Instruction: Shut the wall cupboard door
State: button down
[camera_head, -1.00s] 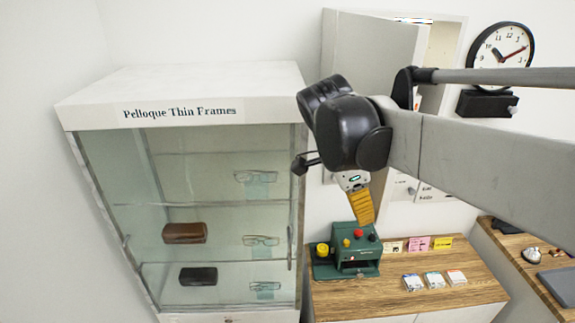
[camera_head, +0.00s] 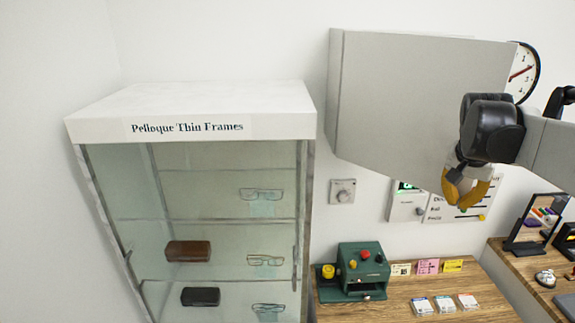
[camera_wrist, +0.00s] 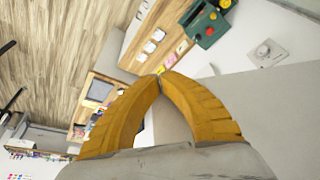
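The wall cupboard door (camera_head: 410,105) is a plain grey panel on the wall. Its lower edge slants down to the right, so it seems to stand out from the wall at an angle, hinge side left. The cupboard's inside is hidden behind it. My gripper (camera_head: 463,204) is in front of the door's lower right part. Its yellow fingers meet at the tips, with nothing between them, as the wrist view shows (camera_wrist: 161,75). A grey panel, likely the door (camera_wrist: 270,110), lies right of the fingers there. I cannot tell whether they touch it.
A glass display case (camera_head: 190,126) stands left of the cupboard. Below are a green machine (camera_head: 362,268) and cards on a wooden counter (camera_head: 400,312). A clock (camera_head: 525,72) is partly hidden behind the door. A mirror (camera_head: 540,222) stands at right.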

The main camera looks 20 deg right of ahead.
jog(key=w+d+n+t+y+p, duration=0.2)
jog(key=w+d+n, duration=0.7)
jog(key=w+d, duration=0.9)
jog(key=shift+w+y+p, duration=0.4)
jog(key=shift+w+p, duration=0.95)
jog(key=shift+w, duration=0.1)
